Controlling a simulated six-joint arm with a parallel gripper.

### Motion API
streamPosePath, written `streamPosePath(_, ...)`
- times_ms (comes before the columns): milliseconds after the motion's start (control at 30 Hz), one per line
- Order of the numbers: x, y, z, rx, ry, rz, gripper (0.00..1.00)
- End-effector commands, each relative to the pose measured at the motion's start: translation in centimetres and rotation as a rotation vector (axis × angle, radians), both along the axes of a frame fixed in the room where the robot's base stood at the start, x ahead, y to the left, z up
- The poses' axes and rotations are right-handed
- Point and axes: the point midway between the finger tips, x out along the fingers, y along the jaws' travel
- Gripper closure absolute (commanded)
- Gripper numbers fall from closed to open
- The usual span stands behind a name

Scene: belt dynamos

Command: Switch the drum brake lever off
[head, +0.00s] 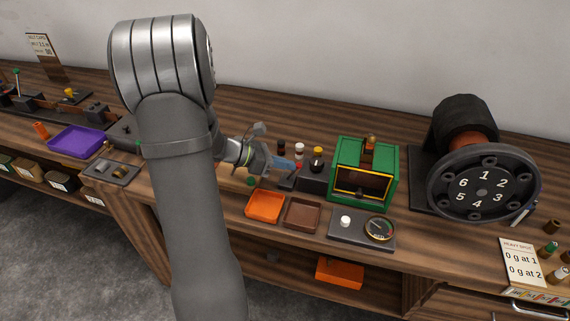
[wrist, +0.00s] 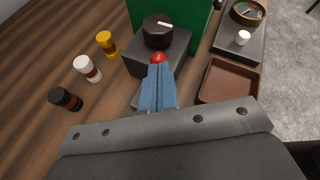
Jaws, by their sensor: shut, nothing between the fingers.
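My gripper (wrist: 158,80) is shut and empty, with its blue fingers together; it also shows in the head view (head: 284,164). Its tips are at a red ball knob (wrist: 158,57), which looks like the end of the brake lever. Whether they touch is unclear, and the lever's stem is hidden behind the fingers. The knob is beside a dark block (wrist: 178,52) carrying a black round drum (wrist: 157,32) with a white mark on top. In the head view the dark block (head: 314,181) stands left of the green box (head: 383,152). I cannot tell the lever's on or off side.
Yellow (wrist: 106,43), white (wrist: 87,68) and black (wrist: 65,99) capped small bottles stand left of the block in the wrist view. A brown tray (wrist: 229,82) lies to its right. An orange tray (head: 265,206) and a gauge plate (head: 361,230) lie toward the bench front.

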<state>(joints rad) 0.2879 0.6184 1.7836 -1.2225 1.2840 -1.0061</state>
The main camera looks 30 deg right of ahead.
Motion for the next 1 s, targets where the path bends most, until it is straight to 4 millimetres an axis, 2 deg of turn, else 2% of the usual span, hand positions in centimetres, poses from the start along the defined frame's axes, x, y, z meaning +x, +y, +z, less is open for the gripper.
streamPosePath(167, 0.5, 0.6, -0.5, 0.005, 0.002, -0.003, 1.0)
streamPosePath(367, 0.9, 1.2, -0.1, 0.004, -0.001, 0.0, 1.0)
streamPosePath(800, 2.7, 7.3, 4.1, 0.004, 0.0, 0.0, 1.0)
streamPosePath(1000, 3.0, 8.5, 5.0, 0.005, 0.003, -0.002, 1.0)
